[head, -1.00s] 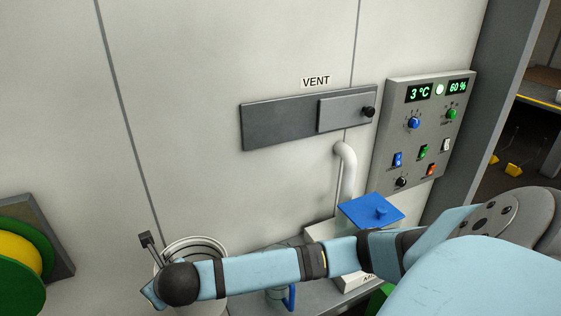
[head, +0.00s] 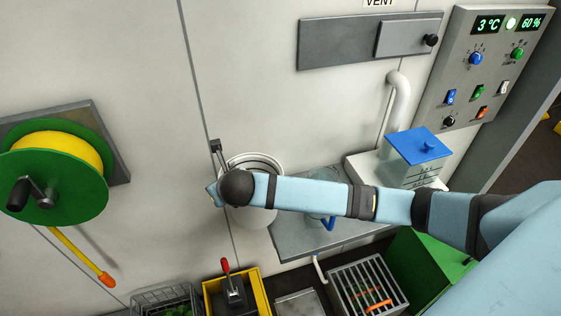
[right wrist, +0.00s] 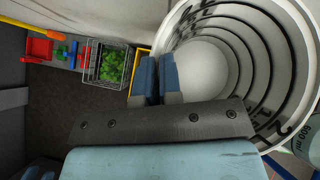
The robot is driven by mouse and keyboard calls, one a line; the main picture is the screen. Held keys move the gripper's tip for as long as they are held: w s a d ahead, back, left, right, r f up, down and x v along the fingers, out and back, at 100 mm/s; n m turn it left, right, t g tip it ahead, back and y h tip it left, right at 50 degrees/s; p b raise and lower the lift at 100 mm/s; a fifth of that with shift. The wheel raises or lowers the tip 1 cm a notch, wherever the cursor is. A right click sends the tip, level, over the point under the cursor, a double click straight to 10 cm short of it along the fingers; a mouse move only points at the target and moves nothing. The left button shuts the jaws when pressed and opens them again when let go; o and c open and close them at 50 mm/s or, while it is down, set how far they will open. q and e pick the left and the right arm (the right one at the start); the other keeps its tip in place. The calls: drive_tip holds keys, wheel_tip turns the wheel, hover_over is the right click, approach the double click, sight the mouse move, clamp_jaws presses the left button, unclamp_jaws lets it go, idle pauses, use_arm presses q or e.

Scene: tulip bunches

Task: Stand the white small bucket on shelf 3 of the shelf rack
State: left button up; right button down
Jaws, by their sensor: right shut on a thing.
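The white small bucket (head: 258,218) is in the middle of the head view, upright or nearly so, just left of the grey bench. My right arm crosses in front of it and hides part of its rim and side. In the right wrist view the bucket (right wrist: 208,68) shows its open top and ringed, empty-looking inside. My right gripper (right wrist: 158,78) is shut on the bucket's rim; its fingers are mostly hidden in the head view. My left gripper is not in view. No shelf rack shows that I can make out.
A grey bench (head: 290,236) carries a blue-lidded clear tank (head: 415,160). Below are a yellow crate (head: 213,290), a wire basket (head: 160,298), a grated box (head: 365,285) and a green bin (head: 425,255). A green hose reel (head: 90,185) hangs on the left wall.

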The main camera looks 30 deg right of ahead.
sight(261, 164)
drive_tip(key=d, duration=0.4)
drive_tip(key=w+d+p, duration=0.1)
drive_tip(key=d, duration=0.3)
drive_tip(key=d+p, duration=0.1)
drive_tip(key=d, duration=0.4)
drive_tip(key=shift+w, duration=0.35)
drive_tip(key=shift+f, duration=1.75)
drive_tip(key=shift+f+p, duration=0.1)
drive_tip(key=shift+p, duration=0.2)
drive_tip(key=c, duration=1.3)
unclamp_jaws()
